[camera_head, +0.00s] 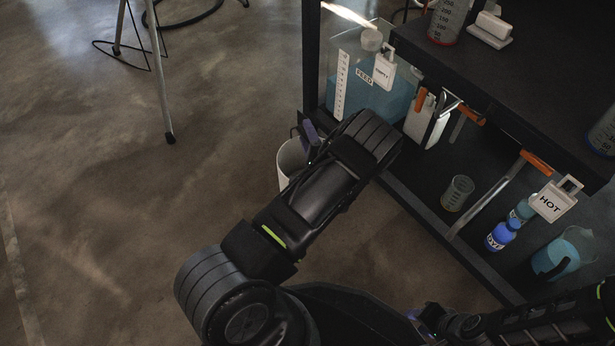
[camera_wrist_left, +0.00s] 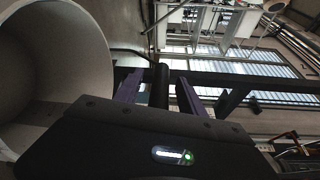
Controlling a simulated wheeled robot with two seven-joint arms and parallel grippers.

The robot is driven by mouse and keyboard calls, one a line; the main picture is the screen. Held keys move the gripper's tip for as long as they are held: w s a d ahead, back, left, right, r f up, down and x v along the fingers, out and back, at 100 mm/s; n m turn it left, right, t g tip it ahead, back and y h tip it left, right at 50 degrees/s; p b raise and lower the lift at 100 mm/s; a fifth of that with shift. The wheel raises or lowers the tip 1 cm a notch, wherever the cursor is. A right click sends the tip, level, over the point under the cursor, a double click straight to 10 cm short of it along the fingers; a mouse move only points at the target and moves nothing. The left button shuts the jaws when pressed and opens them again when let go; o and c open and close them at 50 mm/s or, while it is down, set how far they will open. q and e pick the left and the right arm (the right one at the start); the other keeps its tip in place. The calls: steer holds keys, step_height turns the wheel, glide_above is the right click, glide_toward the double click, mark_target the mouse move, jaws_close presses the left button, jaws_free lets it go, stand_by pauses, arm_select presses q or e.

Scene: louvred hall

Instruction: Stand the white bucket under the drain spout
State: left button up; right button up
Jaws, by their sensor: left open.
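The white bucket (camera_head: 289,158) is partly hidden behind my left arm in the head view, beside the shelf's front left corner. Its pale inside and rim (camera_wrist_left: 60,55) fill the left of the left wrist view. My left gripper (camera_head: 309,138) is at the bucket's right side, mostly hidden by its own wrist. In the wrist view its two purple fingers (camera_wrist_left: 158,80) are apart, with a dark upright piece between them that I cannot identify. My right gripper (camera_head: 430,320) shows dimly at the bottom right. I cannot make out the drain spout.
The dark shelf unit (camera_head: 420,215) holds a blue-filled FEED tank (camera_head: 383,103), a beaker (camera_head: 457,192), blue bottles (camera_head: 501,236), a jug (camera_head: 565,253) and a HOT tag (camera_head: 553,202). A stand leg (camera_head: 160,85) is at upper left.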

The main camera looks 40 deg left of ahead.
arm_select(q)
steer(key=shift+c, duration=0.2)
jaws_close()
stand_by(1.1)
